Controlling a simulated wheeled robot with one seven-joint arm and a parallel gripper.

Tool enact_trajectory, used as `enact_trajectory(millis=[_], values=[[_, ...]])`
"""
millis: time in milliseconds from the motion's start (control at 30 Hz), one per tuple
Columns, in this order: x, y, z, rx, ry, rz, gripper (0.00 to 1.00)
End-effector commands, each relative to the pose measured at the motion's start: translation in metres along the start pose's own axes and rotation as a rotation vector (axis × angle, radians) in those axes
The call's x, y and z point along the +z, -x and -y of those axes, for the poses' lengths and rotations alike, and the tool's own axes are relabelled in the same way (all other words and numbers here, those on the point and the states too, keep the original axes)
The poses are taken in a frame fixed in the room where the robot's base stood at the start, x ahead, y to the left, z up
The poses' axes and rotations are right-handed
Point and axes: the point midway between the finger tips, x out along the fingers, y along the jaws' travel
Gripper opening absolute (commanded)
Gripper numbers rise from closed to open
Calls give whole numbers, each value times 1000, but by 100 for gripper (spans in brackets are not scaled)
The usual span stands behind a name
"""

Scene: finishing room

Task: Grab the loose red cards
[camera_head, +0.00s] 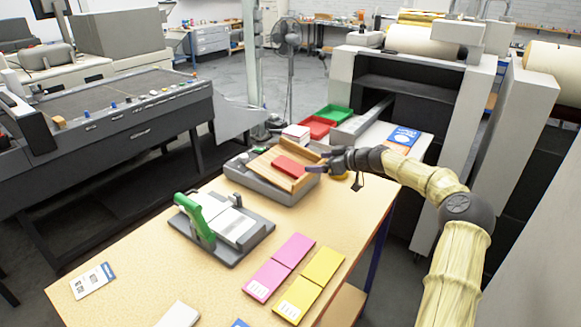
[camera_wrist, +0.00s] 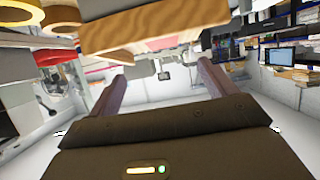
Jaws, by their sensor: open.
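The red cards (camera_head: 290,165) lie as a small flat block on a tilted wooden rack (camera_head: 262,168), which sits on a grey base at the far end of the table. My gripper (camera_head: 317,161) is just to the right of the red block, with its dark fingers pointing left towards it. In the wrist view the two fingers of my gripper (camera_wrist: 158,85) stand wide apart with nothing held between them. A wooden edge (camera_wrist: 160,35) crosses the top of the wrist view, with a reddish strip just below it. I cannot tell whether a finger touches the rack.
Pink cards (camera_head: 280,265) and yellow cards (camera_head: 309,285) lie at the front of the table (camera_head: 150,270). A green-handled device (camera_head: 220,225) stands left of centre. Red (camera_head: 317,126) and green (camera_head: 336,113) trays stand behind the rack.

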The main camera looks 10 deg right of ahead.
Motion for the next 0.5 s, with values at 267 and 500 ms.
enact_trajectory(millis=[267, 500], values=[[-3, -49, 0, 0, -1, 0, 84], [-3, -84, 4, -5, 2, 0, 84]])
